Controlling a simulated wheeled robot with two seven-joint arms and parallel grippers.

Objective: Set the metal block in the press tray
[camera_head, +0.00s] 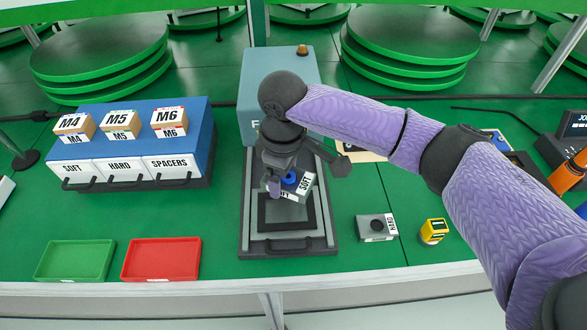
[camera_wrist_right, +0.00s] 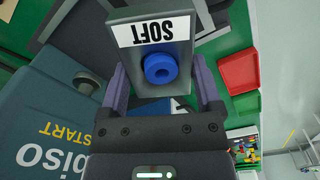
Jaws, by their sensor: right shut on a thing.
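A grey metal block (camera_head: 305,187) with a white SOFT label and a blue round piece on its face is held between the fingers of my right gripper (camera_head: 289,180). In the right wrist view the block (camera_wrist_right: 178,78) sits between the two purple fingers, with its label and the blue ring (camera_wrist_right: 161,68) facing the camera. The press tray (camera_head: 318,240), grey with a dark square recess, lies below the gripper in front of the press. The block appears over the tray's rear part and tilted; any gap beneath it cannot be told. My left gripper is out of view.
A second grey block (camera_head: 376,228) labelled HARD and a small yellow item (camera_head: 433,231) stand right of the tray. Green (camera_head: 75,260) and red (camera_head: 161,259) trays lie at front left. A blue rack (camera_head: 200,140) of labelled boxes stands behind them. The press (camera_head: 252,75) rises behind the tray.

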